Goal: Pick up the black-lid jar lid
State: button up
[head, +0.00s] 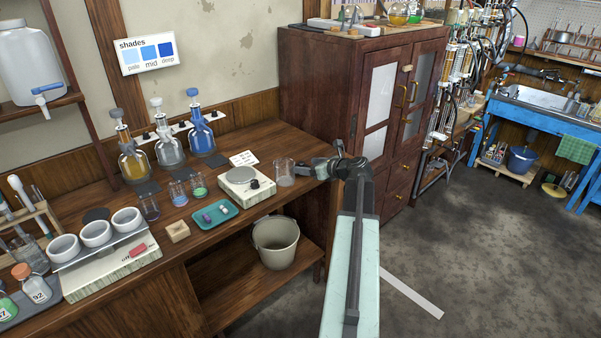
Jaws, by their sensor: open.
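I cannot make out a jar with a black lid for certain. A flat dark disc (96,215) lies on the wooden bench behind the white bowls at the left; I cannot tell whether it is a lid. A jar marked 92 with an orange cap (22,271) stands at the lower left. My gripper (318,164) is open at the right end of the bench, to the right of a clear glass beaker (285,173). It looks empty, and it is far to the right of the dark disc. My arm hides part of the floor and cabinet.
The wooden bench (265,140) holds a balance (243,184), a teal tray (213,214), three stoppered bottles, small beakers and a white-bowl heater (105,270). A bucket (276,242) sits below. A dark wooden cabinet (310,95) stands behind my gripper. Open floor (470,260) lies right.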

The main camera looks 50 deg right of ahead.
aim_at(303, 165)
jog(key=b+x, duration=0.1)
jog(key=x, duration=0.1)
jog(key=b+x, duration=0.1)
jog(key=x, duration=0.2)
jog(key=shift+d, duration=0.25)
jog(key=shift+s, duration=0.1)
jog(key=shift+a+r, duration=0.1)
grip_shut()
dwell(0.9)
